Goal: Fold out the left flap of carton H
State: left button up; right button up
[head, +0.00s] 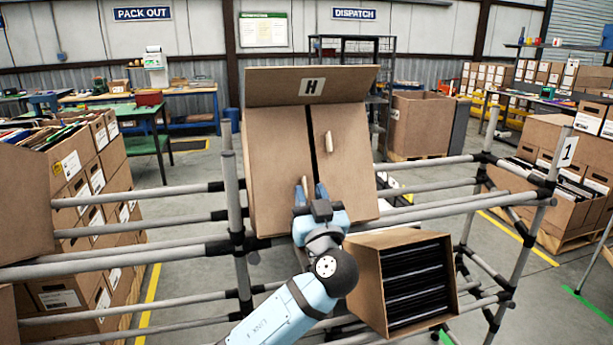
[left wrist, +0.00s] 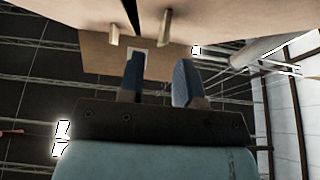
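Carton H (head: 262,165) stands tilted on the rack, its front facing me. Its top flap, marked H (head: 346,86), is raised. The left flap (head: 279,150) and right flap (head: 349,165) lie closed, with a narrow dark gap between them. A small tan handle (head: 304,185) is on the left flap and another (head: 329,142) on the right flap. My left gripper (head: 311,190) is open at the left flap's lower part, close to its handle. My right gripper is not in view.
A grey pipe rack (head: 150,250) runs across in front of me. An open carton with black contents (head: 365,285) sits right of my left arm. Cartons (head: 80,165) stand at the left, and another carton (head: 420,122) is behind at the right.

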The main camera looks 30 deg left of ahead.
aim_at(305, 179)
pick_arm(q)
jog(key=shift+p+x, duration=0.3)
jog(key=shift+x, duration=1.75)
jog(key=shift+f, duration=0.1)
grip_shut()
